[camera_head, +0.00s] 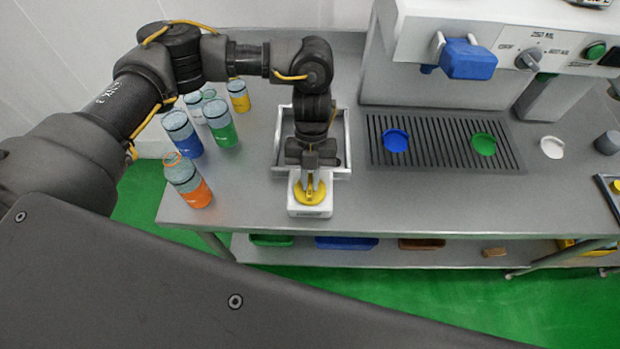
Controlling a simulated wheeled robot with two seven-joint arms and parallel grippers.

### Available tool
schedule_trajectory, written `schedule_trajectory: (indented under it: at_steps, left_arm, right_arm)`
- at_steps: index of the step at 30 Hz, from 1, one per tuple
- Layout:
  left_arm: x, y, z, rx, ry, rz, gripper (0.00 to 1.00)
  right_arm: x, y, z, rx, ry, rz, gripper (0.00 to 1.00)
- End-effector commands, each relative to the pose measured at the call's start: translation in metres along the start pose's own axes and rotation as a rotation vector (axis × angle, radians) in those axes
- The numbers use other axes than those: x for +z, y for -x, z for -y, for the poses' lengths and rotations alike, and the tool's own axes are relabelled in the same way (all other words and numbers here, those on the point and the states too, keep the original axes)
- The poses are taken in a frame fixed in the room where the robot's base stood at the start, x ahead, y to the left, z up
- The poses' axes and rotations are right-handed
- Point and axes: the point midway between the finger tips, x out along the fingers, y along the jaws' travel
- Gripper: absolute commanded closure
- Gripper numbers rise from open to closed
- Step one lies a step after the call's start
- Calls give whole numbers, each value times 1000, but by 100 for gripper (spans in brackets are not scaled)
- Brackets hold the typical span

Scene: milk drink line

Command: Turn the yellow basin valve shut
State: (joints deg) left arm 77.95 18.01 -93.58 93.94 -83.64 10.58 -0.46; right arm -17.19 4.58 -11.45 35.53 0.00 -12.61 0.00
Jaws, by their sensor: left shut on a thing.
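The yellow basin valve (310,193) sits on a white block at the front edge of the metal counter, just in front of the square basin (347,160). My left gripper (309,178) points down from above and is shut on the valve. The gripper hides the valve's upper middle part, so its exact turn angle is hard to tell. My right gripper is not in view.
Several bottles with coloured bands, one of them orange (196,194), stand left of the basin. A drink machine (500,45) with a blue handle (468,60) stands at the back right. Below it, a grooved drip tray (440,155) holds a blue and a green disc.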

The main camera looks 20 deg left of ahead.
Motion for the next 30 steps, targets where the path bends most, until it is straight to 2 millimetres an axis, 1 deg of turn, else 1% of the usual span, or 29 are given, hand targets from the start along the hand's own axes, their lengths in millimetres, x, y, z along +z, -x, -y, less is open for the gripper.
schedule_trajectory:
  at_steps: [13, 14, 18, 26, 30]
  left_arm:
    - [0, 1, 1, 2, -10, 1, 100]
    - [0, 1, 1, 2, -10, 1, 84]
    - [0, 1, 0, 2, -9, 1, 66]
    - [0, 1, 0, 3, -8, 1, 66]
    - [1, 9, 0, 2, -9, 3, 66]
  right_arm:
    - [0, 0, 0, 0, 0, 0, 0]
    - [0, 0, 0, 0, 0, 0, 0]
    - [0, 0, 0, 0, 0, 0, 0]
    - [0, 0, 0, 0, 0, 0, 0]
    - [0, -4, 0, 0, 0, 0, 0]
